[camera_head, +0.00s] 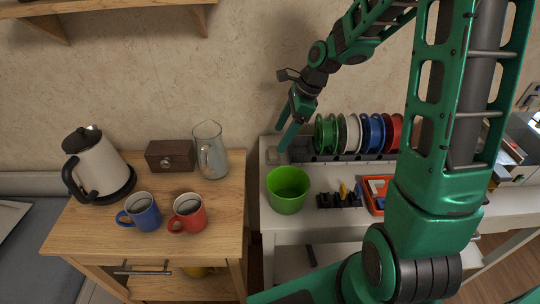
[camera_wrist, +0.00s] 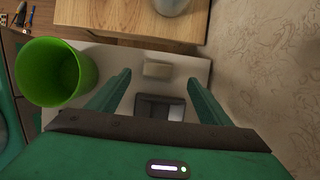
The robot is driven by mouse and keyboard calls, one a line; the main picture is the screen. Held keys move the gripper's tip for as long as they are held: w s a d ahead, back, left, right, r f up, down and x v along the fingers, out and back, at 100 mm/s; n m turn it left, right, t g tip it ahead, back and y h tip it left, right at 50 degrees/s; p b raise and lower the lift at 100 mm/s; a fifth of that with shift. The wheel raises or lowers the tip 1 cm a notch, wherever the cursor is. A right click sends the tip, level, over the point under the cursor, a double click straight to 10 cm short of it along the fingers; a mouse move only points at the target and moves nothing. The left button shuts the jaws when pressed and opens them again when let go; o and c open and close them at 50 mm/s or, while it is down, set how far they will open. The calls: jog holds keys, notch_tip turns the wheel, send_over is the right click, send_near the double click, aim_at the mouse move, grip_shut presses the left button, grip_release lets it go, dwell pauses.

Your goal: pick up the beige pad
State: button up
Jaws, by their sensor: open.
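The beige pad (camera_wrist: 158,69) is a small pale block on the white table top. In the wrist view it lies just beyond and between my fingertips, apart from both fingers. My gripper (camera_wrist: 158,79) is open and empty, its two green fingers spread to either side. In the head view my gripper (camera_head: 287,138) points down over the left back corner of the white table. The pad is too small and too close under the fingers to make out clearly there.
A green cup (camera_head: 288,190) stands near the pad. A dark square tray (camera_wrist: 160,107) lies beside the pad. Colored spools (camera_head: 350,134) stand in a rack to the right. The wooden cabinet (camera_head: 225,210) to the left bears a glass pitcher (camera_head: 210,152), mugs and a kettle.

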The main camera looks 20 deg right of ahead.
aim_at(274, 150)
jog(key=shift+x, duration=3.4)
jog(key=shift+s+d, duration=0.1)
jog(key=shift+d, duration=0.05)
jog(key=c, duration=1.1)
